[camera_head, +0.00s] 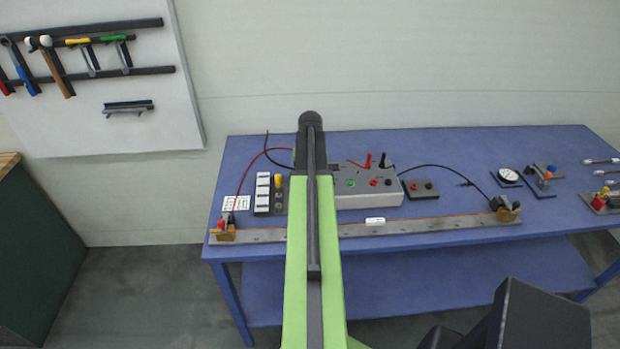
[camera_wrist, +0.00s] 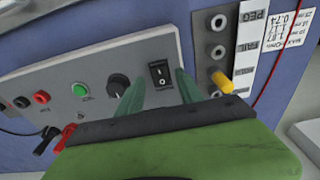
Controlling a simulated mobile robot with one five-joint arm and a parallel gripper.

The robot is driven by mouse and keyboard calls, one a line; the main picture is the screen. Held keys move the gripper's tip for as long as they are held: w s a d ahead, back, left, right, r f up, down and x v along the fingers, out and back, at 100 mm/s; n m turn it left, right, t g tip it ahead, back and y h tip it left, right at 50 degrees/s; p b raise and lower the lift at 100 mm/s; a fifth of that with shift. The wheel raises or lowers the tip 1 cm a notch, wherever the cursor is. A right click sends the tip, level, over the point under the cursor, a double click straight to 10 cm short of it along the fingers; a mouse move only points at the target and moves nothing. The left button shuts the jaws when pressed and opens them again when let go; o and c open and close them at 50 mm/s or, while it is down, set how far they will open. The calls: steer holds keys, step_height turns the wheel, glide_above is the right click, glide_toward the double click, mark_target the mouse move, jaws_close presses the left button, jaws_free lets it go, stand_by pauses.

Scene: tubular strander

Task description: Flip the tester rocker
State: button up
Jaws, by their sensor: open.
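The tester (camera_head: 370,199) is a grey box with a sloped panel on the blue bench, and its panel also fills the wrist view (camera_wrist: 98,76). The black rocker (camera_wrist: 160,73) sits on that panel beside a black knob (camera_wrist: 118,85). It shows a white mark on its face; my arm appears to hide it in the head view. My gripper (camera_wrist: 160,79) is open, with one green finger on each side of the rocker in the picture. I cannot tell whether the fingers touch the panel. The jaws hold nothing.
A peg block with a yellow peg (camera_wrist: 221,82) stands close beside the tester. Red and black leads (camera_wrist: 62,137) plug into the panel. A long metal bar (camera_head: 420,224) lies along the bench front. Tools hang on the wall board (camera_head: 150,85).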

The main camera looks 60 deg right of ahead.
step_height(320, 180, up, 17)
steer(key=s+a+p, duration=0.1)
steer(key=p, duration=1.4)
steer(key=shift+a+f+p, duration=0.15)
steer(key=shift+f+p, duration=0.05)
steer(key=shift+p, duration=0.15)
